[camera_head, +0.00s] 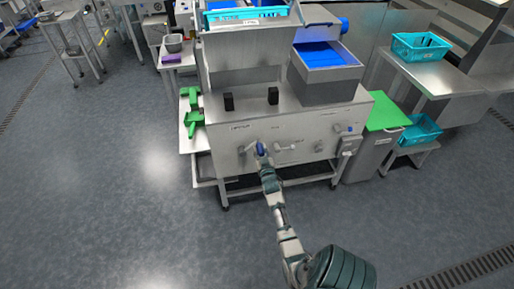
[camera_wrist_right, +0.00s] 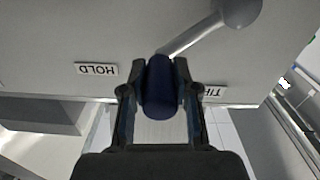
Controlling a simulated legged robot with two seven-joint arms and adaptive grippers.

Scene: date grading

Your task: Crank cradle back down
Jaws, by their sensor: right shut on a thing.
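The crank is on the front panel of the steel machine. Its dark blue handle (camera_wrist_right: 160,88) sits between the fingers of my right gripper (camera_wrist_right: 158,92) in the right wrist view. A grey crank arm (camera_wrist_right: 190,38) runs from the handle to a round hub (camera_wrist_right: 242,10). In the head view my right gripper (camera_head: 264,157) is at the panel, shut on the blue handle (camera_head: 261,148). At the machine's top, a teal crate (camera_head: 247,13) rests above a grey metal body, probably in the cradle; the cradle itself is hard to make out. My left gripper is out of view.
A HOLD label (camera_wrist_right: 96,69) and a partly hidden label are beside the handle. A blue-lined bin (camera_head: 322,88) sits on top. Green items (camera_head: 191,115) lie on the left side shelf. The floor in front is clear.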

